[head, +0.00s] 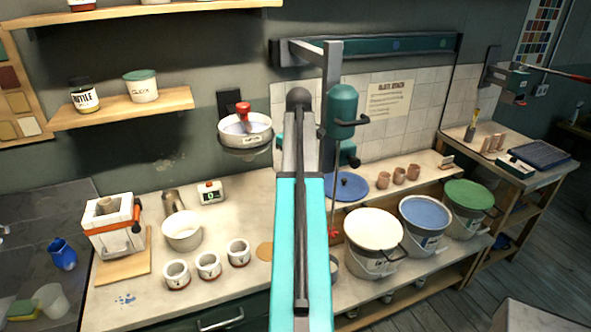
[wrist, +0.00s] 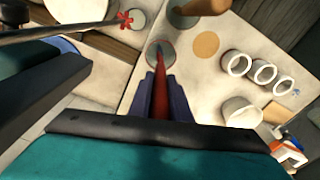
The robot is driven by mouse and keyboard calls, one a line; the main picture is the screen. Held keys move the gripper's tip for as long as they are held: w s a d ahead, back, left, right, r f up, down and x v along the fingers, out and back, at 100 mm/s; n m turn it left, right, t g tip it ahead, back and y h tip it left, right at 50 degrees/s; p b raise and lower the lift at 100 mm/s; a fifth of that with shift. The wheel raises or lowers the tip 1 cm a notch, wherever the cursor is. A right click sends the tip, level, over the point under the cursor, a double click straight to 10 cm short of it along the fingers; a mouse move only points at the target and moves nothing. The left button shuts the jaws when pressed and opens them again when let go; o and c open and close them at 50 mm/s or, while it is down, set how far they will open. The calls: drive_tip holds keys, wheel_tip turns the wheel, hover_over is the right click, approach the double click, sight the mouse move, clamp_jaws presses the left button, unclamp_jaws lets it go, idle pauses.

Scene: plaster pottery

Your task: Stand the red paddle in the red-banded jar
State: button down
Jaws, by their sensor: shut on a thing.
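My gripper (wrist: 163,92) is shut on the red paddle (wrist: 161,84), whose length runs away from me between the dark fingers. In the wrist view the paddle's far end overlaps a round grey vessel (wrist: 168,47). I cannot tell whether it is inside, touching or above it. A grey vessel (head: 336,268) shows partly behind my arm in the head view, where the gripper and paddle are hidden. Three white jars with reddish lower parts stand on the bench: left (head: 177,273), middle (head: 208,265) and right (head: 238,252). I cannot tell which jar is the red-banded one.
A cork disc (wrist: 205,44) lies beside the grey vessel. A white bowl (head: 182,232) stands behind the jars. Lidded buckets, white (head: 373,230), blue (head: 424,212) and green (head: 468,195), stand to the right. A stirrer rod with a red end (head: 334,230) hangs near my arm.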

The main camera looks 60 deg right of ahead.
drive_tip(key=c, duration=1.6)
unclamp_jaws()
drive_tip(key=shift+o, duration=0.2)
drive_tip(key=shift+s+a+r+b, duration=0.15)
drive_tip(key=shift+r+b, duration=0.45)
drive_tip(key=shift+r, duration=1.7)
drive_tip(key=shift+s+d+r+b, duration=0.1)
drive_tip(key=shift+r+b, duration=0.55)
drive_tip(key=shift+r, duration=1.65)
drive_tip(key=shift+s+a+r+b, duration=0.15)
drive_tip(key=shift+r+b, duration=0.45)
drive_tip(key=shift+r, duration=1.7)
